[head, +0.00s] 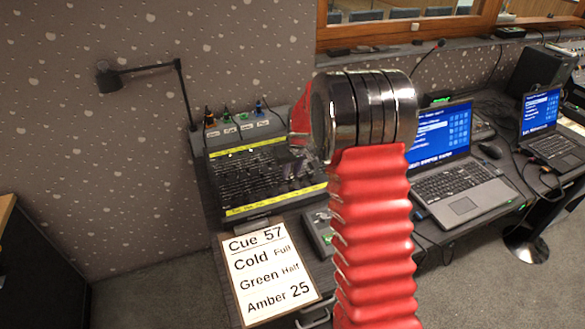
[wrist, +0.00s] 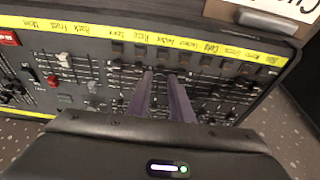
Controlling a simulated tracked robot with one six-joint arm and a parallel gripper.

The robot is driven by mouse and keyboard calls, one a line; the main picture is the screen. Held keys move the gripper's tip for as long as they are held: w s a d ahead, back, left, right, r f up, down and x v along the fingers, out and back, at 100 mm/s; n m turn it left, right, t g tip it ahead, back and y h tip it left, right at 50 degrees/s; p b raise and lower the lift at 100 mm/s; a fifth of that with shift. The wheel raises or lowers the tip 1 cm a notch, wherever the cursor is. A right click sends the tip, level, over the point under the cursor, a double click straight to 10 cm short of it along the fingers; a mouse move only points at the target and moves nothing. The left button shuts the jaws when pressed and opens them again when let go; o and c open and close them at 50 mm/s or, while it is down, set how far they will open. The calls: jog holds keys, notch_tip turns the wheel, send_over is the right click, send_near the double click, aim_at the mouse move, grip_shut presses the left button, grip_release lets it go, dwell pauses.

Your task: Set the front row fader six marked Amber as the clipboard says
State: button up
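The lighting console (head: 245,180) lies on the desk, with rows of faders between two yellow label strips. In the wrist view the console (wrist: 250,60) shows its yellow label strip (wrist: 130,34) at the top, text upside down and small; I cannot tell which label reads Amber. My gripper (wrist: 160,77) has two purple-grey fingers with a gap between them, low over the fader rows. Whether a fader knob sits between them, or they touch one, I cannot tell. The clipboard (head: 268,272) reads Cue 57, Cold Full, Green Half, Amber 25.
A desk lamp (head: 110,78) stands behind the console. Coloured plugs (head: 227,114) stick up along its back. A laptop (head: 450,185) and mouse (head: 491,150) are to the right. In the wrist view, the clipboard's clip (wrist: 268,22) lies by the console edge. My red arm hides part of the desk.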

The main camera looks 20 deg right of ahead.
aim_at(289, 178)
jog(key=shift+x, duration=1.75)
jog(key=shift+c, duration=0.4)
jog(key=c, duration=0.4)
jog(key=shift+w, duration=0.2)
jog(key=shift+w+r, duration=0.1)
jog(key=shift+w, duration=0.45)
jog(key=o, duration=0.4)
jog(key=shift+o, duration=0.2)
jog(key=shift+r, duration=0.1)
